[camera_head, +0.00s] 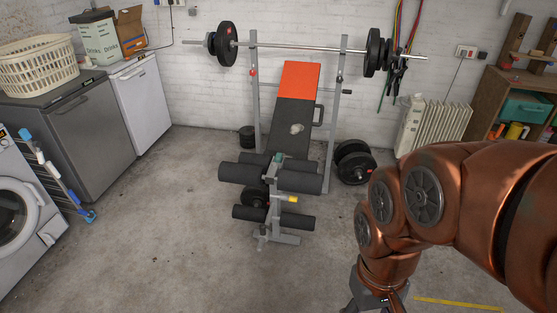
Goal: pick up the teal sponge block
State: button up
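A small teal-green patch (278,158) shows at the front end of the weight bench, by the upper foam rollers. It is too small to tell whether it is the teal sponge block or part of the bench. No other clear sponge block shows. My gripper (376,299) hangs at the bottom edge, right of the bench and well apart from it, pointing down. Its fingertips are cut off by the frame, so its opening is not clear.
The weight bench (293,112) holds a small pale object (296,129), below a barbell (300,47). A shelf with a teal box (524,107) is far right. Bare floor (150,230) lies left.

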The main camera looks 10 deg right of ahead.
aim_at(278, 158)
jog(key=u, duration=0.55)
jog(key=i, duration=1.05)
jog(key=u, duration=0.5)
jog(key=i, duration=1.35)
jog(key=z, duration=0.75)
jog(key=i, duration=0.6)
jog(key=z, duration=0.3)
